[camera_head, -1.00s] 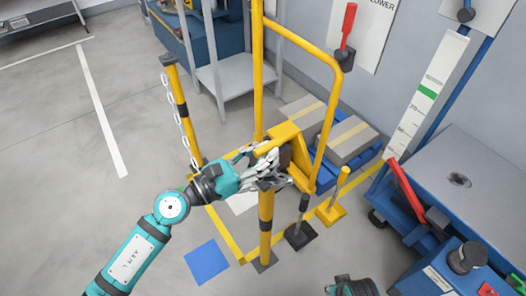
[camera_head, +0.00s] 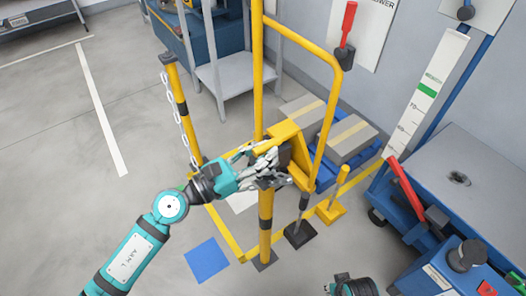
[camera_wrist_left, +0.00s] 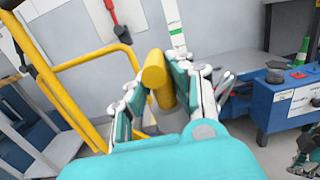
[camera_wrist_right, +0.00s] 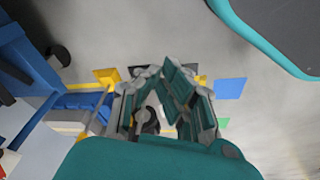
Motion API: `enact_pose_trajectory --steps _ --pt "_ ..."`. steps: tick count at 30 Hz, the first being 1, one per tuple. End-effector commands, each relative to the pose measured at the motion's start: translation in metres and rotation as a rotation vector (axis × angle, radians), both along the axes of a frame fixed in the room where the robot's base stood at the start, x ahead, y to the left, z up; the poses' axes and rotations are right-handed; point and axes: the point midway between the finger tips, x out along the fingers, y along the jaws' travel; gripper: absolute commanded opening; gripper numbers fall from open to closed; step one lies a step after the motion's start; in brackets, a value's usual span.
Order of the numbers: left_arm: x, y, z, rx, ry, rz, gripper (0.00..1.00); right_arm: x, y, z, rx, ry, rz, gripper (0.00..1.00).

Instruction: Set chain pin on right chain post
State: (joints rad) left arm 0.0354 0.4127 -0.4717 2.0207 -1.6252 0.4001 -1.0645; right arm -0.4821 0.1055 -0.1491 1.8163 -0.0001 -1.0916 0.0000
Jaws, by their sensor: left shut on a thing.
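My left gripper (camera_head: 268,168) is at the top of the right chain post (camera_head: 265,220), a yellow post with a dark band. Its fingers hide the post's top. In the left wrist view it is shut on a yellow cylinder, which looks like the chain pin (camera_wrist_left: 155,72). I cannot tell whether the pin touches the post.
A yellow tubular frame (camera_head: 328,115) stands close behind the right post. Boxes (camera_head: 350,140) rest on a blue pallet beyond. A yellow foot with a short post (camera_head: 330,213) is to the right. A blue cart (camera_head: 420,215) stands at right. Floor at left is clear.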

Motion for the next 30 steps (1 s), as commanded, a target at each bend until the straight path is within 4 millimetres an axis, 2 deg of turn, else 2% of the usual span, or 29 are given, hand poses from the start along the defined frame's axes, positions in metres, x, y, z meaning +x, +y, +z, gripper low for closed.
enact_pose_trajectory --steps 20,30 --pt "0.000 0.000 0.000 -0.001 -0.001 0.000 0.00 -0.001 -0.001 -0.005 -0.003 0.009 0.000 0.00" --pt "0.000 0.000 -0.002 -0.001 -0.001 0.000 0.00 0.006 0.001 0.006 0.000 -0.008 0.000 0.00"
